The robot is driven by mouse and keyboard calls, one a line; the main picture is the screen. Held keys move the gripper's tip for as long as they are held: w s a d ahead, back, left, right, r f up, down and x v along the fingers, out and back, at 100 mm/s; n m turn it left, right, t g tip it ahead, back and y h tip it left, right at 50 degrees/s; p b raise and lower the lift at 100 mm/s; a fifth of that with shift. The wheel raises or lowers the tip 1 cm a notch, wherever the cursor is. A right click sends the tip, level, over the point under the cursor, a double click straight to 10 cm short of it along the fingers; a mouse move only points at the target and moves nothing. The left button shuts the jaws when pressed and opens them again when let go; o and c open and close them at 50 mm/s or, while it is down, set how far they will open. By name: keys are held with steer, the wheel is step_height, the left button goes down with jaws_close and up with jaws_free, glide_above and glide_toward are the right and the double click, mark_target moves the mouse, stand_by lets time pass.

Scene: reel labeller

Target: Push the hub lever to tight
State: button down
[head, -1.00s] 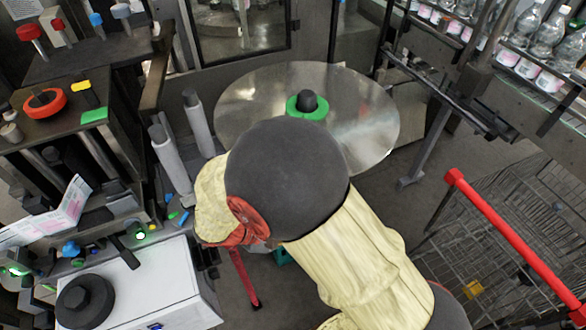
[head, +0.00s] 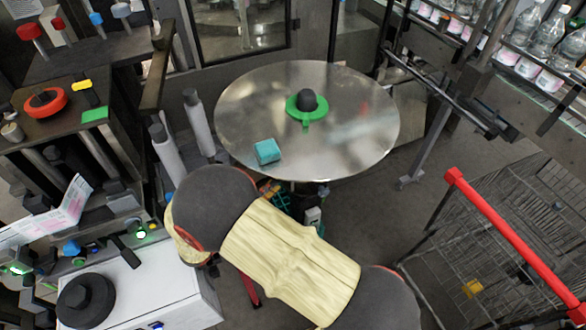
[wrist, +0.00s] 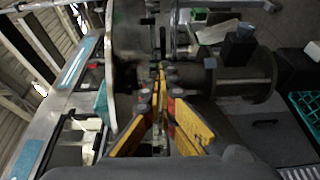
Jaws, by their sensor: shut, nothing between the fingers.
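The hub lever (head: 305,122) is a short green tab on a green collar around the black hub (head: 307,98). It sits at the middle of a large shiny round plate (head: 350,145) and points toward the plate's near edge in the head view. My gripper (wrist: 160,68) shows yellow fingers that meet at the tips, shut and empty. In the wrist view, the plate's edge seems to stand just left of the fingers. In the head view, my arm covers most of the gripper, below the plate and apart from the lever. I cannot make out the lever in the wrist view.
A teal block (head: 267,151) lies on the plate's near left part. Two grey rollers (head: 198,122) stand left of the plate. A red-handled cart (head: 515,235) stands at right. A white box (head: 150,285) is at lower left. Floor shows between plate and cart.

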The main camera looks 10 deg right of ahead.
steer(key=x, duration=1)
steer(key=shift+d+b, duration=0.1)
steer(key=shift+b, duration=0.2)
